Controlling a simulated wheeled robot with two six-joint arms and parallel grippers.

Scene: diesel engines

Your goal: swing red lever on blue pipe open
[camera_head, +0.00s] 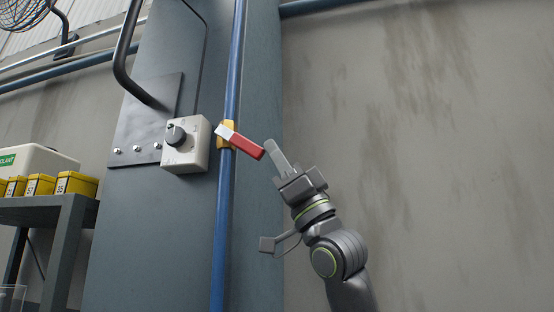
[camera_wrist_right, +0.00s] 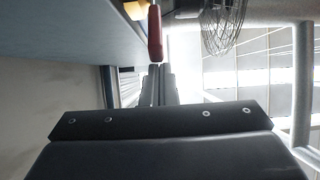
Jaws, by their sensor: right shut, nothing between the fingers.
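The red lever (camera_head: 247,145) has a white inner end and sits on a yellow valve body (camera_head: 226,136) on the vertical blue pipe (camera_head: 234,75). The lever slants down to the right, away from the pipe. My right gripper (camera_head: 272,146) is shut and empty, its fingertips right by the lever's free red end; I cannot tell whether they touch. In the right wrist view the red lever (camera_wrist_right: 155,35) appears just beyond the fingertips (camera_wrist_right: 158,72), with part of the yellow valve (camera_wrist_right: 135,8) at the top. My left gripper is not in view.
A white box with a dark knob (camera_head: 184,145) is mounted just left of the valve. A bent dark handle (camera_head: 130,60) stands out from a plate at upper left. A shelf (camera_head: 50,205) with yellow bins (camera_head: 76,183) is at left. The wall to the right is clear.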

